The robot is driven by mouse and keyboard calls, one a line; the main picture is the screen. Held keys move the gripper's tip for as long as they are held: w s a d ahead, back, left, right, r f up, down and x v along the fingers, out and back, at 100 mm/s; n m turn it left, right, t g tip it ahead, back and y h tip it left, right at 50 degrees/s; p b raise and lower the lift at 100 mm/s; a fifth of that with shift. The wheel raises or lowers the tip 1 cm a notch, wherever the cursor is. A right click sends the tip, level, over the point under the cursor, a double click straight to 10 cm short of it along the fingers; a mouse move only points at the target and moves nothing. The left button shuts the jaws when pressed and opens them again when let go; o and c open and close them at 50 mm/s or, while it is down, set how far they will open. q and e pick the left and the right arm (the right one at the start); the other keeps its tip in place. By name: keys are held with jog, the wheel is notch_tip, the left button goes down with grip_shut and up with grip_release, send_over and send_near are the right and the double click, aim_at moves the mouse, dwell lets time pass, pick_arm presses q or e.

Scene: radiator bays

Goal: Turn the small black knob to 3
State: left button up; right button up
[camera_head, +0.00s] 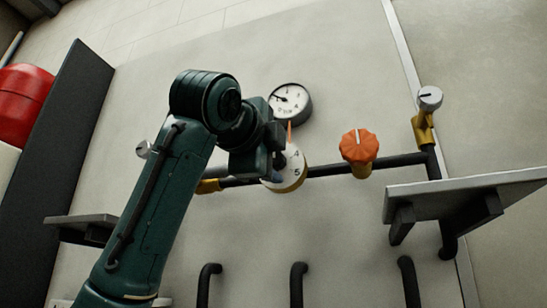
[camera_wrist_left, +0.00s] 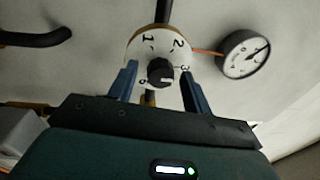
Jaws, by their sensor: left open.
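The small black knob (camera_wrist_left: 161,73) sits at the centre of a round white dial (camera_wrist_left: 148,45) in the left wrist view. A short white mark on the knob points right, roughly toward the 3 or just below it. The numbers 1, 2 and 3 are readable there. In the head view the dial (camera_head: 293,172) shows 4 and 5; my gripper hides the knob and the rest. My left gripper (camera_head: 278,165) is open in front of the dial. In the left wrist view its blue fingers stand either side of the knob, apart from it.
An orange pointer (camera_head: 289,132) reaches the dial's edge. A pressure gauge (camera_head: 291,102) is just above. An orange valve handle (camera_head: 358,147) and a grey-capped valve (camera_head: 430,98) are on the right. A grey shelf (camera_head: 465,190) juts out at right. Dark pipes (camera_head: 297,285) run below.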

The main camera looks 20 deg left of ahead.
pick_arm(q)
jog(key=s+a+f+b, duration=0.1)
jog(key=s+b, duration=0.3)
jog(key=s, duration=0.8)
jog(key=shift+s, duration=0.4)
pick_arm(e)
jog(key=shift+w+a+f+t+y, duration=0.2)
jog(key=shift+a+f+t+y, duration=0.1)
jog(key=shift+a+f, duration=0.3)
pick_arm(q)
jog(key=shift+a, duration=0.1)
pick_arm(e)
jog(key=shift+w+r, duration=0.1)
pick_arm(q)
jog(key=shift+f, duration=0.1)
